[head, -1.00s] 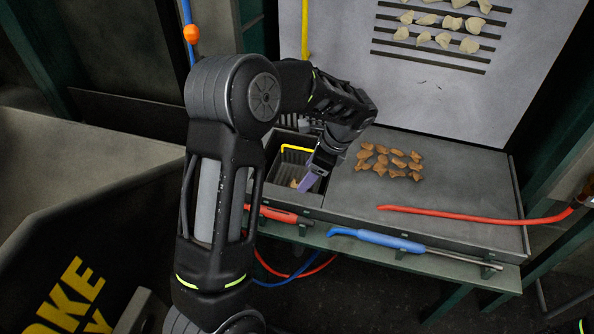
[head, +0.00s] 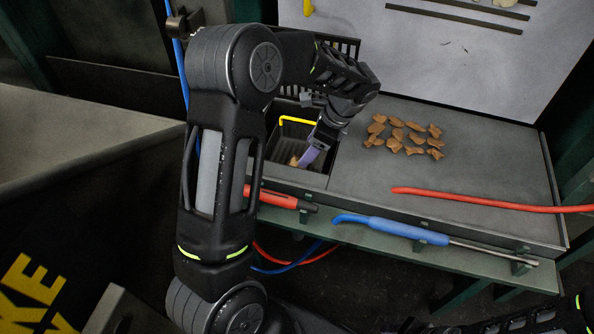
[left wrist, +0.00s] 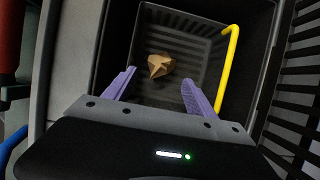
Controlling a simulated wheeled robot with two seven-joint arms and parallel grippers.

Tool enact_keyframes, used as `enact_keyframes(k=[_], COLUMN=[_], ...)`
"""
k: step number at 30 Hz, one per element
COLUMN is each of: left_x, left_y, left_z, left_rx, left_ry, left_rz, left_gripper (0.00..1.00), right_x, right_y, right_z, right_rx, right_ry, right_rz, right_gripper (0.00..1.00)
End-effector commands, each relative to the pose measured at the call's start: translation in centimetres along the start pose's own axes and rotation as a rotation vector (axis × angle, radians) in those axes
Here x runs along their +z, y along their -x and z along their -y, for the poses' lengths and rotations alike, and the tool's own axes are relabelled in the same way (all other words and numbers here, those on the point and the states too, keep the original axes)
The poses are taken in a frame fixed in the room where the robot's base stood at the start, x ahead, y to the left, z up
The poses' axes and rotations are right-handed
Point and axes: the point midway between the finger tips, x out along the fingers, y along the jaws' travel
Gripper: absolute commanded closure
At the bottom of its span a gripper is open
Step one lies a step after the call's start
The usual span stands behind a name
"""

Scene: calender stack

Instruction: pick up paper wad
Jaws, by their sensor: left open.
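A tan, crumpled paper wad (left wrist: 160,66) lies on the ribbed floor of a dark bin (head: 268,150). Only a small piece of the wad (head: 294,161) shows in the head view, beside the finger. My left gripper (left wrist: 159,76) is open and empty, with its purple fingers reaching down into the bin. In the left wrist view the wad is between and just beyond the fingertips, with no clear contact. The left gripper (head: 311,155) also shows in the head view, where its near finger hides part of the bin. My right gripper is not visible.
A yellow bent rod (left wrist: 226,70) runs along the bin's right side. Several brown pieces (head: 401,135) lie on the grey bench (head: 360,180) to the right. A red-handled tool (head: 282,197), a blue-handled tool (head: 388,228) and a red bar (head: 480,202) lie near the front edge.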

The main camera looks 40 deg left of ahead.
Motion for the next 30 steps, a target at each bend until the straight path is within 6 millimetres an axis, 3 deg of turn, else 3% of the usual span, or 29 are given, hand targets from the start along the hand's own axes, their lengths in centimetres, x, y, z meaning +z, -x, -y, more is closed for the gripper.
enact_keyframes(k=[9, 17, 26, 30], left_x=[0.0, 0.0, 0.0, 0.0], left_y=[-0.1, -2.4, -2.6, -3.5], left_z=[0.0, 0.0, 0.0, 0.0], left_rx=[0.0, 0.002, 0.0, 0.002], left_ry=[0.0, 0.001, 0.0, -0.001], left_rz=[0.0, 0.001, 0.0, 0.001], left_gripper=[0.35, 0.35, 0.35, 0.35], right_x=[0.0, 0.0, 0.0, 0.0], right_y=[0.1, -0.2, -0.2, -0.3], right_z=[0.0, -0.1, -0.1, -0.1], right_rx=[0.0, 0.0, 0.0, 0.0], right_ry=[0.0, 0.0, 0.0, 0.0], right_rz=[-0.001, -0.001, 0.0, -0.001], right_gripper=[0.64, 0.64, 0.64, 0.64])
